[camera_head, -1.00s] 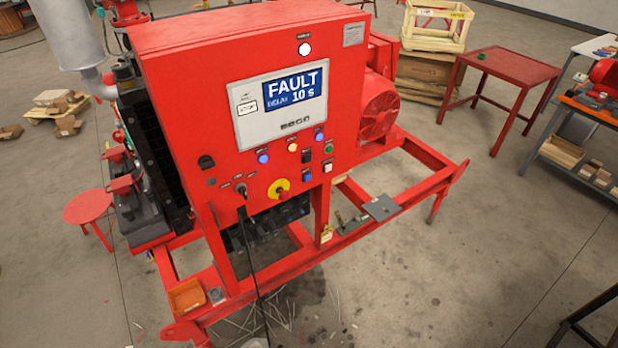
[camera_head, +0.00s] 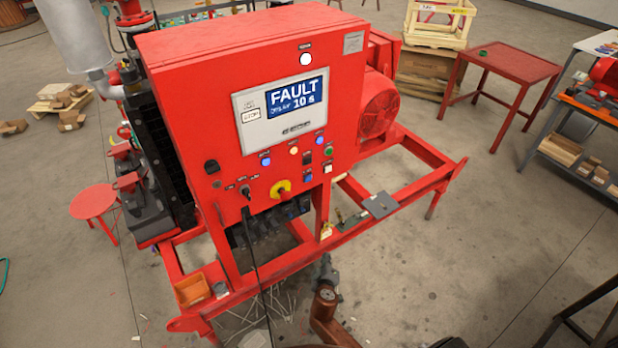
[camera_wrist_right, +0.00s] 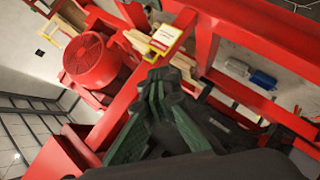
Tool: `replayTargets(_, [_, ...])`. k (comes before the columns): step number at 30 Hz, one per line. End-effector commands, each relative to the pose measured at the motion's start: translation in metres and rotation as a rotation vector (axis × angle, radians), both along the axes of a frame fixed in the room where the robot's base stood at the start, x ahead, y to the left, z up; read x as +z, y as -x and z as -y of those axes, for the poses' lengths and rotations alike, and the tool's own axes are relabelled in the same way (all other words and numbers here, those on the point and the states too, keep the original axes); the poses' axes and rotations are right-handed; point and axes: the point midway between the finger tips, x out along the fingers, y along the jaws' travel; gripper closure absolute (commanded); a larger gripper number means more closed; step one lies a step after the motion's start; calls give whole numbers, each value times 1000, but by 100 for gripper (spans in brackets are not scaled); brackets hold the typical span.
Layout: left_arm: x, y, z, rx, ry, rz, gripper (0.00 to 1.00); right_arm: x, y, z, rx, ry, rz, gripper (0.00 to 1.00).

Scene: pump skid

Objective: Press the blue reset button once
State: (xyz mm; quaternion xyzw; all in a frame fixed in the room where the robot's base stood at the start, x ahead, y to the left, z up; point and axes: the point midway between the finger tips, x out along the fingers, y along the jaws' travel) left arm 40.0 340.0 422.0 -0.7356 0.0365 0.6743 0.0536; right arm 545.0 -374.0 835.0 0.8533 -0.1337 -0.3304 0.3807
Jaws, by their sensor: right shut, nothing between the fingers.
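My right gripper (camera_head: 326,268) is below and in front of the cabinet, apart from the buttons. In the right wrist view its dark green fingers (camera_wrist_right: 160,82) are together and empty. My left gripper is out of view.
A yellow rotary switch (camera_head: 280,189) and a hanging black cable (camera_head: 258,270) are on the cabinet front. The red skid rail (camera_head: 350,240) with a grey plate (camera_head: 380,205) runs below. An orange tray (camera_head: 192,290) sits at the rail's left end.

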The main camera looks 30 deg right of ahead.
Motion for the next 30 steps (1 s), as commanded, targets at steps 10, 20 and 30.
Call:
replayTargets(10, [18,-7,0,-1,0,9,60,222,-27,4,-106,172,361,100])
replayTargets(20, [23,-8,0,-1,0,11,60,305,-15,4,-166,228,516,100])
replayTargets(30, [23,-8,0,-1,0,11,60,307,-15,4,-166,229,519,100])
